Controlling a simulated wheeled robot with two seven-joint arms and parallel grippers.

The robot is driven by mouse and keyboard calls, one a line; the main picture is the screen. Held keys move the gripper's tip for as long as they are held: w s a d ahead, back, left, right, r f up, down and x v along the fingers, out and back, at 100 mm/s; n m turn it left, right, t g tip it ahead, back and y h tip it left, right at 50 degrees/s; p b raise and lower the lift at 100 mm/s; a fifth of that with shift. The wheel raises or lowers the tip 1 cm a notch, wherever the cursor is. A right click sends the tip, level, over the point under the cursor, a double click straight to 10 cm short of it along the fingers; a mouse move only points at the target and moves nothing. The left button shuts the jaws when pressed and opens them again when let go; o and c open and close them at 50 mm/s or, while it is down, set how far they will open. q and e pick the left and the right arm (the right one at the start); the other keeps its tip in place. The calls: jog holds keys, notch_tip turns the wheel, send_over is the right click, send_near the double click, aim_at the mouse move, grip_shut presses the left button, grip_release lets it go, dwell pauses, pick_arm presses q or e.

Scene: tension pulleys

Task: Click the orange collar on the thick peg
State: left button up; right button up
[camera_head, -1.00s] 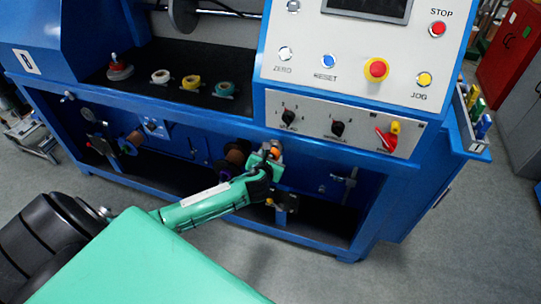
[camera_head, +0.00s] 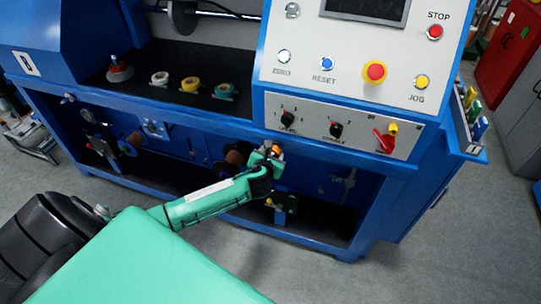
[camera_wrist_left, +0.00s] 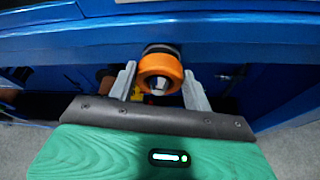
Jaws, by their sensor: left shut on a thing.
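The orange collar (camera_wrist_left: 160,68) is a short ring held between the two fingers of my left gripper (camera_wrist_left: 160,88) in the left wrist view. In the head view the collar (camera_head: 277,149) is a small orange spot at my left gripper (camera_head: 272,153), by the blue machine's front under the panel. A dark round part shows just behind the collar's top edge in the wrist view. The thick peg cannot be made out clearly, and I cannot tell whether the collar is on it. My right gripper is not in view.
The blue machine's front beam (camera_wrist_left: 230,35) lies close above the collar. Brown spools (camera_head: 234,158) and a lever fitting (camera_head: 285,202) sit nearby on the machine's lower front. The control panel (camera_head: 345,60) is above. The grey floor in front is clear.

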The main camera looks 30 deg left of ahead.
pick_arm(q)
jog(key=shift+w+a, duration=0.15)
jog(key=shift+w, duration=0.45)
dwell(0.7)
jog(key=o, duration=1.2)
jog(key=shift+w, duration=0.1)
jog(key=shift+c, duration=0.2)
jog(key=v, duration=1.4)
